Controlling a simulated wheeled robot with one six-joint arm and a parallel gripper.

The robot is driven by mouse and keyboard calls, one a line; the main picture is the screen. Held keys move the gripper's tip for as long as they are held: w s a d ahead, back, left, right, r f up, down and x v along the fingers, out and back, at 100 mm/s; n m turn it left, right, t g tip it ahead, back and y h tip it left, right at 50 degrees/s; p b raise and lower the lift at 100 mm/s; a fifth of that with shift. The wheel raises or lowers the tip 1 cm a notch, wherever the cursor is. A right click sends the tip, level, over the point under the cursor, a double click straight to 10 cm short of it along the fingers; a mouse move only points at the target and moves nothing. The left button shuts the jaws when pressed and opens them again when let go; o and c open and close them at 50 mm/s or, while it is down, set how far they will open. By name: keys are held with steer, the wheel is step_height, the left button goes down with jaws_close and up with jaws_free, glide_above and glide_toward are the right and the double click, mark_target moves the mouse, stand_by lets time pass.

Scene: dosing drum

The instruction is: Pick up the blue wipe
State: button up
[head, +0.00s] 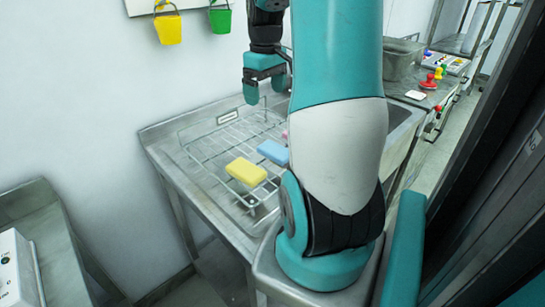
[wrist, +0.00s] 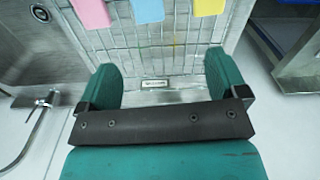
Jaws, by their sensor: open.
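The blue wipe (head: 273,151) lies on a wire rack (head: 196,148) on the steel counter, between a yellow wipe (head: 246,171) and a pink wipe (head: 285,133) that my arm mostly hides in the head view. In the wrist view the blue wipe (wrist: 148,10) is at the top edge, partly cut off, with the pink wipe (wrist: 92,12) to its left and the yellow wipe (wrist: 208,6) to its right. My gripper (head: 266,92) is open and empty, above the far end of the rack and apart from the wipes. Its two fingers also show in the wrist view (wrist: 165,85).
A sink with a tap (wrist: 42,100) lies beside the rack. A yellow bucket (head: 168,28) and a green bucket (head: 220,19) hang on the wall. A grey tub (head: 402,60) stands behind my arm. A small label (head: 227,116) stands at the rack's far end.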

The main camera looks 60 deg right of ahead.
steer(key=s+d+f, duration=0.1)
steer(key=s+d, duration=0.1)
steer(key=p, duration=0.1)
glide_above(273, 148)
steer(key=f, duration=1)
steer(key=shift+s+f, duration=0.2)
steer(key=shift+f, duration=0.05)
steer(key=shift+w+f+p, duration=0.15)
steer(key=shift+f+p, duration=0.35)
steer(key=shift+f, duration=1.1)
steer(key=shift+w+f+p, duration=0.1)
steer(key=shift+f+p, duration=0.35)
steer(key=shift+f, duration=1.1)
steer(key=c, duration=1)
